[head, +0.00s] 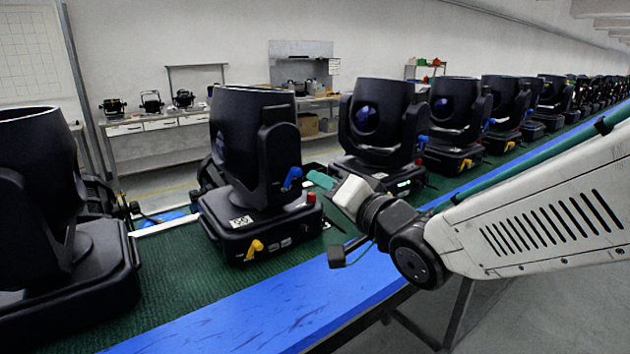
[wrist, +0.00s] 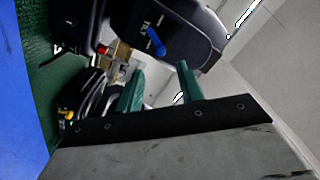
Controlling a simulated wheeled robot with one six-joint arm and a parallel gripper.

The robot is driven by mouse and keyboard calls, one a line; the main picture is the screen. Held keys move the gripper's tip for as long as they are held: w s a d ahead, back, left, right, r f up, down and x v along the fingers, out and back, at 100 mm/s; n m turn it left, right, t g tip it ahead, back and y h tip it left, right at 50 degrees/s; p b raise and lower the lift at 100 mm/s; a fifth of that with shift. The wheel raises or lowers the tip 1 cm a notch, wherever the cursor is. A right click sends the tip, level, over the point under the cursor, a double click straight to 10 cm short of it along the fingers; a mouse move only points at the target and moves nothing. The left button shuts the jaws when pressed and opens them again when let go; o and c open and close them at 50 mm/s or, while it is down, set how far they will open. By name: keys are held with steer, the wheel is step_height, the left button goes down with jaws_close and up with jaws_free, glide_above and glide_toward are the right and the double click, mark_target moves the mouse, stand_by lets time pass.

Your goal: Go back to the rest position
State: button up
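A green belt (head: 170,275) with a blue edge rail (head: 290,315) carries a long row of par cans. Benches (head: 160,122) stand behind. Open floor lies at front right.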

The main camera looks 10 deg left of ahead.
steer(key=shift+s+d, duration=0.2)
steer(key=shift+d, duration=0.05)
